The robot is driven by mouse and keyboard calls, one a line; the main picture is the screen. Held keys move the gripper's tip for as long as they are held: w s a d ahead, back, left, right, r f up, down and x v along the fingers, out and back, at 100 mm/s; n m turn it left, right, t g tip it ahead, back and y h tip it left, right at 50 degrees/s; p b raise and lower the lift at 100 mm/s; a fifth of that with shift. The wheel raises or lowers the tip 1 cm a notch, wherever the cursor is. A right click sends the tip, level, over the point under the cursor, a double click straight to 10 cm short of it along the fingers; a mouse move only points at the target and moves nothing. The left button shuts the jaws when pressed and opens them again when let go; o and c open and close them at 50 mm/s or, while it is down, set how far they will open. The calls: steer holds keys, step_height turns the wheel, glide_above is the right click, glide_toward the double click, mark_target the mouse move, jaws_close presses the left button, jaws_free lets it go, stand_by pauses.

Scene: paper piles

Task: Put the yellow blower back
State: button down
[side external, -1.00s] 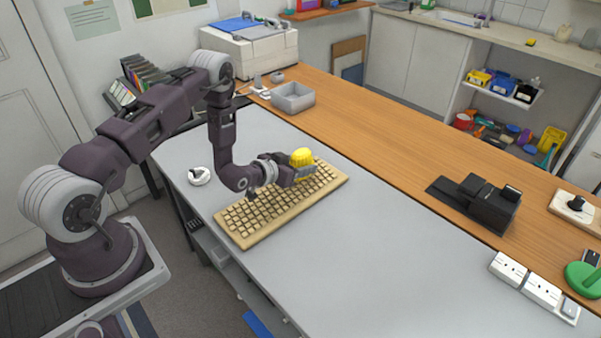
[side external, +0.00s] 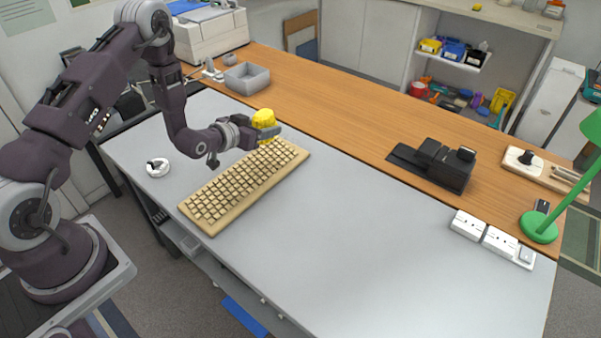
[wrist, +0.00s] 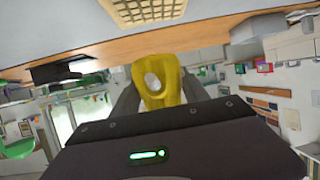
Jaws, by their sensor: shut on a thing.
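The yellow blower (side external: 263,117) is held in my gripper (side external: 266,131), above the far right end of the beige keyboard. My gripper is shut on it, with a finger across its lower part. In the wrist view the yellow blower (wrist: 178,84) sits between my two dark fingers and shows a loop-like opening with a pale middle. Part of it is hidden by my gripper body. I cannot tell which place in view belongs to the blower.
The beige keyboard (side external: 224,197) lies on the grey desk (side external: 350,235). A grey open tray (side external: 247,80) stands on the wooden counter behind. A black device (side external: 440,165), white sockets (side external: 485,235) and a green lamp (side external: 539,226) are right. A small white round item (side external: 157,168) lies left.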

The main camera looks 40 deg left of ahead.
steer(key=w+d+f+h, duration=0.1)
steer(key=d+f, duration=0.1)
steer(key=d, duration=1)
steer(key=m, duration=0.1)
glide_above(319, 202)
step_height(319, 202, down, 2)
steer(key=shift+w+f, duration=0.1)
steer(key=shift+a+f, duration=0.1)
steer(key=shift+f, duration=3.25)
steer(key=shift+f, duration=0.6)
steer(key=shift+c, duration=2.4)
jaws_free()
steer(key=shift+f, duration=0.1)
